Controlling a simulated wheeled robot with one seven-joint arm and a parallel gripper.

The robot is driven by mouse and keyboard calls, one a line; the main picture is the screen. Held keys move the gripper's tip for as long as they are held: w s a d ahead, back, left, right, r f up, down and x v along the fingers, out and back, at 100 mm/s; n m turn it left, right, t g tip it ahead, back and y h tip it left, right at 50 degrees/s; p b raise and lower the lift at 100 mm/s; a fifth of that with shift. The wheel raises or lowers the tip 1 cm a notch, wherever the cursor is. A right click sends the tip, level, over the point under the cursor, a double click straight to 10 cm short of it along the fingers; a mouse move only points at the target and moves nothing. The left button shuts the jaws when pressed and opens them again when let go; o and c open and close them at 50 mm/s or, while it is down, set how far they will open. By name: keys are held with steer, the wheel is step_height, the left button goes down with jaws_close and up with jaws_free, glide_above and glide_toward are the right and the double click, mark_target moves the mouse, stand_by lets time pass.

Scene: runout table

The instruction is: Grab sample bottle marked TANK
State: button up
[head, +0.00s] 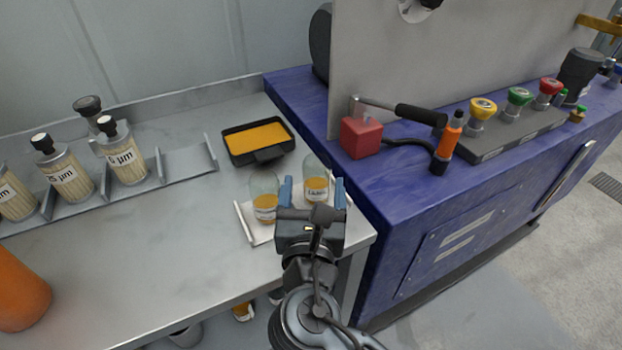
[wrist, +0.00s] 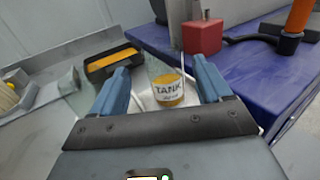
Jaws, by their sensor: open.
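A clear bottle with amber liquid and a white label reading TANK (wrist: 168,92) stands upright in the wrist view, framed between the blue fingers of my gripper (wrist: 161,68). In the head view, my gripper (head: 312,190) is open, with the right-hand bottle (head: 316,172) between or just beyond its fingers; its label is too small to read surely. No grip shows, and I cannot tell whether either finger touches the glass. A second, similar bottle (head: 264,187) stands just left of the left finger. Both bottles stand on a small pale tray (head: 243,222).
A black pan with orange contents (head: 258,139) lies behind the bottles. A rack of labelled filter cartridges (head: 187,161) is at left, and an orange cylinder (head: 20,290) at front left. The blue cabinet (head: 400,200) with a red block (head: 361,136) rises close at right. Bench space left of the tray is clear.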

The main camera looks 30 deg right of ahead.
mark_target(316, 184)
steer(key=x, duration=0.5)
steer(key=shift+d+f, duration=0.2)
steer(key=shift+f, duration=0.2)
steer(key=c, duration=1)
